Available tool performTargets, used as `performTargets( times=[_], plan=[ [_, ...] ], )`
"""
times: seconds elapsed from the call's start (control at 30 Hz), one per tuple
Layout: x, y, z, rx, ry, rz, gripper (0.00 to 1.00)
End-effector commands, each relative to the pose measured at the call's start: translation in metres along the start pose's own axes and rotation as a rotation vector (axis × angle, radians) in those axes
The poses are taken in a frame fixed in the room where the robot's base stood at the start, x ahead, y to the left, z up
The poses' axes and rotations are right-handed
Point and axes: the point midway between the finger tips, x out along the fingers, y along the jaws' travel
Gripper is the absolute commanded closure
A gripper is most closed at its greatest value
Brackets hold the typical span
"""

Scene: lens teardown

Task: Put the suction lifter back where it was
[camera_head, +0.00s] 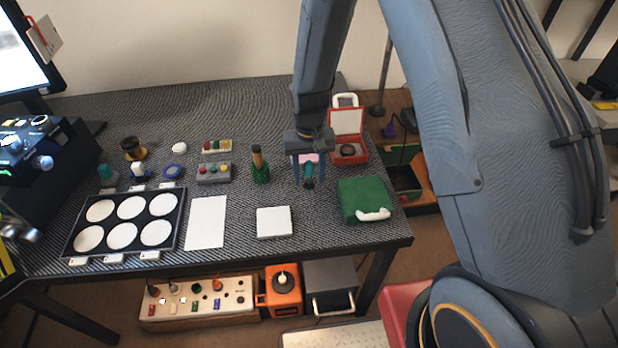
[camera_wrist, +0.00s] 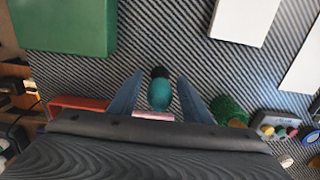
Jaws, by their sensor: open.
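The suction lifter, seemingly the teal bulb with a dark end (camera_head: 308,171), is at the right part of the table. In the wrist view the teal bulb (camera_wrist: 160,94) shows between the two fingers, with a gap on each side. My gripper (camera_head: 307,180) is open around it, pointing down; in the wrist view its fingers (camera_wrist: 164,88) are spread. A pink piece (camera_wrist: 153,116) shows just behind the bulb, partly hidden by my gripper. I cannot tell whether the bulb touches the table.
A green bottle-like holder (camera_head: 261,173) stands left of my gripper. An open red case (camera_head: 362,156) is to the right, a green box (camera_head: 352,203) front right. A white square pad (camera_head: 274,222), a white sheet (camera_head: 206,222) and a black tray (camera_head: 182,205) with white discs lie left.

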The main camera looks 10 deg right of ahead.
Motion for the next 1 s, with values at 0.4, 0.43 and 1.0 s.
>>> performTargets(
  times=[0.4,0.43,1.0],
  plan=[
    [-0.072,0.0,-0.001,0.0,0.005,-0.001,0.56],
    [-0.076,0.0,-0.001,0.0,0.003,-0.001,0.56],
    [-0.139,0.051,0.059,0.006,0.035,-0.004,0.56]
  ],
)
